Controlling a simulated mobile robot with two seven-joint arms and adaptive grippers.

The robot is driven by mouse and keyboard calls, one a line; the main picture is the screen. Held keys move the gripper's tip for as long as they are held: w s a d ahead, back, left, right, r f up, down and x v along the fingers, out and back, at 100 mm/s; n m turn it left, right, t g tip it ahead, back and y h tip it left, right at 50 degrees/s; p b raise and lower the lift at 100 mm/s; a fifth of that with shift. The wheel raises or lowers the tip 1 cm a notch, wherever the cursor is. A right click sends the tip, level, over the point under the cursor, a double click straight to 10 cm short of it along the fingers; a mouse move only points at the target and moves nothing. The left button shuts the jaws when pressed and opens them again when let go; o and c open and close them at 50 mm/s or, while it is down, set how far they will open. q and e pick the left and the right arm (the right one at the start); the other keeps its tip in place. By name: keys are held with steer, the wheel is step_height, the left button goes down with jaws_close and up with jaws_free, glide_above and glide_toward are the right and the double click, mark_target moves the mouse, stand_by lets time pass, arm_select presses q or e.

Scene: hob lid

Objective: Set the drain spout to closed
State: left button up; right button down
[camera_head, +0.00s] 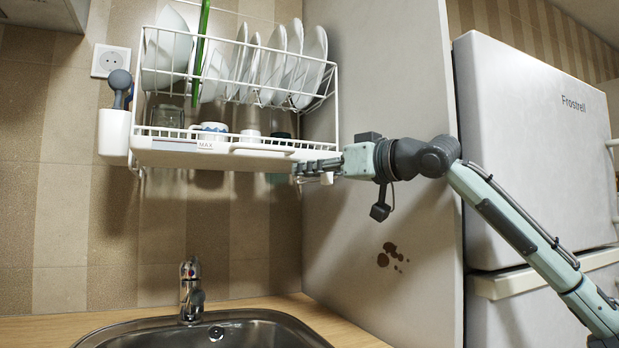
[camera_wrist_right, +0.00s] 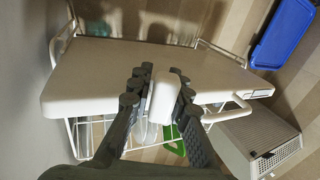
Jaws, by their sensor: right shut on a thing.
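The wall dish rack (camera_head: 200,152) has a white drip tray along its bottom. The drain spout is a small white piece (camera_wrist_right: 163,98) at the tray's edge in the right wrist view. In the head view a bit of the spout (camera_head: 327,178) shows under the fingers at the rack's lower right corner. My right gripper (camera_head: 310,170) reaches in from the right. In the right wrist view its two dark fingers (camera_wrist_right: 158,92) stand either side of the spout, shut on it. The spout's exact setting cannot be told. My left gripper is not in view.
Plates (camera_head: 290,60) and cups stand in the rack. A pale cabinet side panel (camera_head: 395,270) with brown stains is beside it. Below are a sink (camera_head: 250,335) and tap (camera_head: 190,290). A fridge (camera_head: 535,150) stands right. A blue object (camera_wrist_right: 285,35) shows in the wrist view.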

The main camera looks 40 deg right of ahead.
steer(key=c, duration=1.5)
jaws_free()
steer(key=shift+s, duration=0.1)
steer(key=shift+s+r, duration=0.1)
steer(key=shift+s, duration=0.5)
steer(key=s, duration=0.7)
steer(key=s+d, duration=0.1)
steer(key=s, duration=0.2)
steer(key=shift+s, duration=0.3)
steer(key=shift+c, duration=0.5)
